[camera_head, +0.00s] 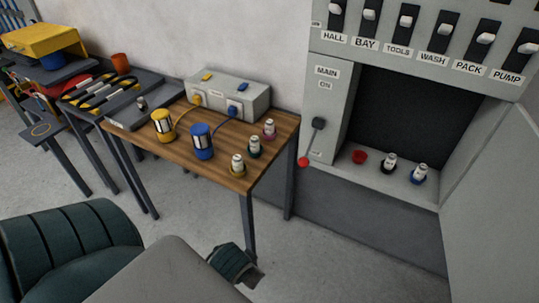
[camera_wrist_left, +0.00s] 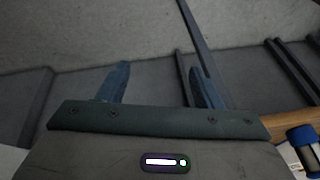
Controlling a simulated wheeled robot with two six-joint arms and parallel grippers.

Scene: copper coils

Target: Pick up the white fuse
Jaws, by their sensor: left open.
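Several small white-bodied fuses with differently coloured bases are in the head view; none has an all-white base, so I cannot tell which is meant. On the wooden table stand one with a yellow base (camera_head: 238,165), one with a green base (camera_head: 254,146) and one with a pink base (camera_head: 269,129). In the wall cabinet stand one with a black base (camera_head: 388,163) and one with a blue base (camera_head: 419,174). My left gripper (camera_head: 244,270) is open and empty, low in front of the table; its spread fingers show in the left wrist view (camera_wrist_left: 157,88). My right gripper is out of view.
The wooden table (camera_head: 185,155) also holds a yellow lantern (camera_head: 163,126), a blue lantern (camera_head: 202,141) and a grey box (camera_head: 228,94). A red socket (camera_head: 359,157) lies in the cabinet, beside a lever (camera_head: 317,128). A tool bench (camera_head: 108,90) stands left.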

